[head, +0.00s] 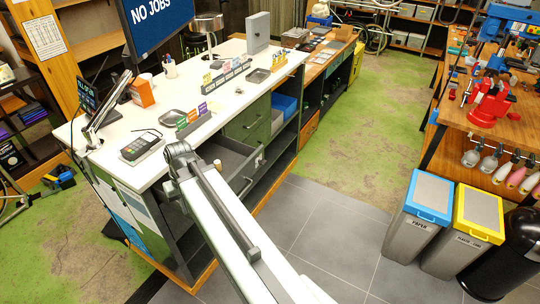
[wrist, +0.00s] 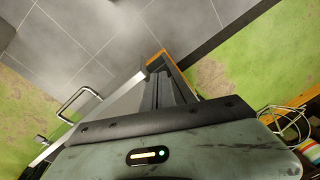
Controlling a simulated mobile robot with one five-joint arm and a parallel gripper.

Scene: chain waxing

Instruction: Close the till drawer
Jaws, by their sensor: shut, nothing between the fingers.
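The till drawer (head: 228,158) stands pulled out from the green and white counter, its grey inside showing in the head view. A small pale cylinder (head: 217,164) shows inside it. Its bar handle (head: 246,186) is on the front and also shows at the left in the wrist view (wrist: 76,102), over the floor. My gripper (wrist: 158,78) shows in the wrist view as dark fingers held together, empty, to the right of the handle and apart from it. In the head view my arm crosses the drawer's left part, and I cannot make out the fingers there.
A card terminal (head: 141,147) and sign holders stand on the white countertop (head: 190,88). Open shelves lie right of the drawer. Grey floor tiles (head: 320,215) are clear in front. Two bins (head: 419,218) and a workbench stand at the right.

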